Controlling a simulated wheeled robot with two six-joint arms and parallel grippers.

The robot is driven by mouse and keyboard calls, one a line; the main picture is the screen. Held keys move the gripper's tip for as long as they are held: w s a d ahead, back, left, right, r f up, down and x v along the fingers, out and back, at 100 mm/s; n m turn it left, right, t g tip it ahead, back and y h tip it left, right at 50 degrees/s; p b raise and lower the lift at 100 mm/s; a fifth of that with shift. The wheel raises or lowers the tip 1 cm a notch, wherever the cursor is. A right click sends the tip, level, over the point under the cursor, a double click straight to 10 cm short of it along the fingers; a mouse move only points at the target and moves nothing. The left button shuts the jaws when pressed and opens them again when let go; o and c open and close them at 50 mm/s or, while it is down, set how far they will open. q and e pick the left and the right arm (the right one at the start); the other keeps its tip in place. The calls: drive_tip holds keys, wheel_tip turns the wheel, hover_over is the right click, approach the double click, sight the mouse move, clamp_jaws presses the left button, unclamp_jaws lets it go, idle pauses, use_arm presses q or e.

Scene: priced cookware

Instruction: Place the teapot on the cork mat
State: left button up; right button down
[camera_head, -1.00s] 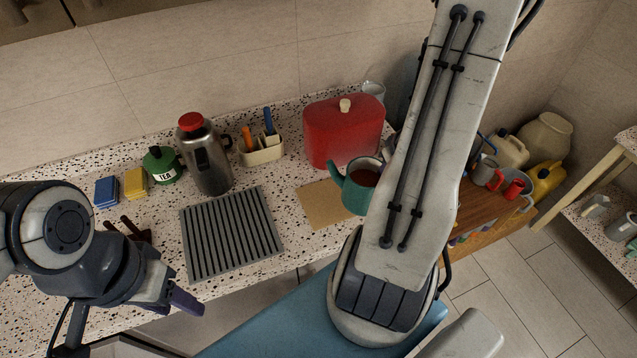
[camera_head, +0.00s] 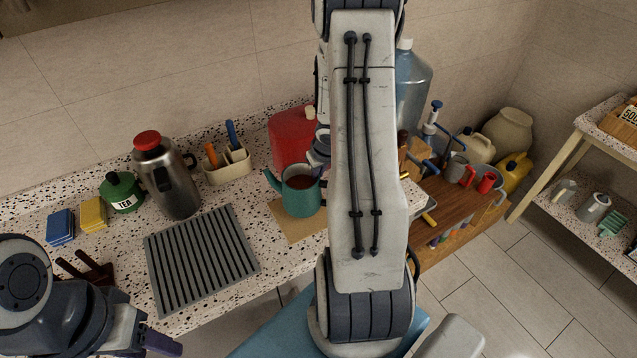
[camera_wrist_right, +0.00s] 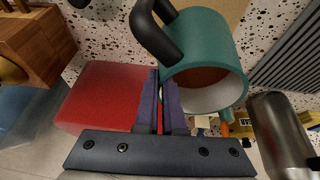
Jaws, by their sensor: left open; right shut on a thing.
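The teal teapot (camera_head: 300,196) has a spout to the left and an open top showing a brown inside. In the head view it overlaps the tan cork mat (camera_head: 293,230); I cannot tell whether it touches it. My right gripper (camera_wrist_right: 160,85) is shut on the teapot, with its purple fingers at the rim near the black handle in the right wrist view, where the teapot (camera_wrist_right: 212,45) fills the upper middle. My right arm hides the mat's right part in the head view. My left gripper (camera_head: 160,342) is open and empty at the lower left.
A red bread bin (camera_head: 288,140) stands behind the teapot. A ridged grey drain mat (camera_head: 200,260) lies left of the cork mat. A steel flask (camera_head: 168,180), a green tea tin (camera_head: 121,192) and a utensil holder (camera_head: 228,165) stand along the back.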

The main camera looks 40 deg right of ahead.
wheel_tip(320, 180, down, 4)
drive_tip(key=b, duration=0.3)
drive_tip(key=shift+r, duration=0.25)
drive_tip(key=c, duration=1)
unclamp_jaws()
drive_tip(key=shift+c, duration=0.2)
drive_tip(key=p+v, duration=0.7)
drive_tip(key=v, duration=0.3)
drive_tip(key=shift+r, duration=0.3)
drive_tip(key=shift+s+a+r+p, duration=0.1)
drive_tip(key=shift+s+r+p, duration=0.25)
drive_tip(key=shift+r+p, duration=0.35)
